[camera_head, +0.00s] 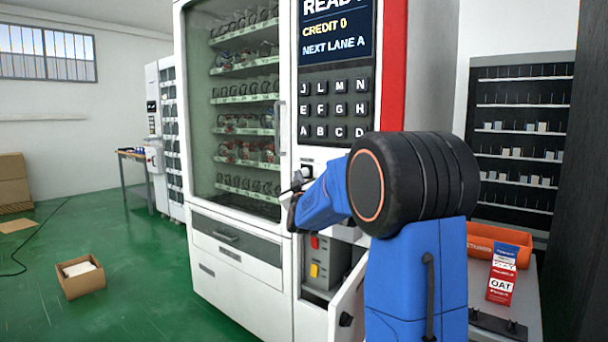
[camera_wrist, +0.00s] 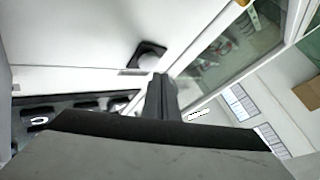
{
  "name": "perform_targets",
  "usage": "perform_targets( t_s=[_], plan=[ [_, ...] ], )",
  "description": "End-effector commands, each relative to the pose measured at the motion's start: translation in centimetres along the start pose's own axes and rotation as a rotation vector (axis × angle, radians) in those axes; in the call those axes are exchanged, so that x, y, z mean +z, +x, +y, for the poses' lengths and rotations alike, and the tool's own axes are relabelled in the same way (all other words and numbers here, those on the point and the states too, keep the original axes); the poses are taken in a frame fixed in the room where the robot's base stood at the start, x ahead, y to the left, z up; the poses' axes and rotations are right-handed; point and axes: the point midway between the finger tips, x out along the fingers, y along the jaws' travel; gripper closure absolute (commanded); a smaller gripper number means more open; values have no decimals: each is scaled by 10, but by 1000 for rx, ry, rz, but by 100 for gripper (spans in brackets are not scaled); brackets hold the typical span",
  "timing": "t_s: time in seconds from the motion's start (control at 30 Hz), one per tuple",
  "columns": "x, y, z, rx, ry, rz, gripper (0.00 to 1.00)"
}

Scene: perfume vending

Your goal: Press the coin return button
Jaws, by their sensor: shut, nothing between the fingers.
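The vending machine's white front panel (camera_head: 311,70) carries a screen (camera_head: 335,30) reading CREDIT 0 and a dark letter keypad (camera_head: 335,108). Below the keypad is a small dark-framed fitting (camera_head: 307,171), partly hidden by my gripper. In the wrist view a pale round button in a dark square frame (camera_wrist: 149,59) shows, apparently the coin return button. My gripper (camera_head: 296,186) is shut and empty, close to the panel below the keypad. In the wrist view its fingertips (camera_wrist: 161,80) lie close beside the button frame; I cannot tell whether they touch.
A small door (camera_head: 347,297) stands open below my arm, with a red switch (camera_head: 314,242) and a yellow switch (camera_head: 314,270) in the opening. An orange bin (camera_head: 482,240) and a red-white-blue carton (camera_head: 503,272) are at right. A cardboard box (camera_head: 82,284) lies on the floor at left.

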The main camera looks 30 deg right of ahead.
Motion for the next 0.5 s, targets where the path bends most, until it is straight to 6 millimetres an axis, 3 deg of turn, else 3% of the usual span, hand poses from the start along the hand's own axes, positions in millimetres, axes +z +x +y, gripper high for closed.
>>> perform_targets(
  t_s=[0.5],
  plan=[
    [-10,-11,-8,0,0,2,100]
  ],
)
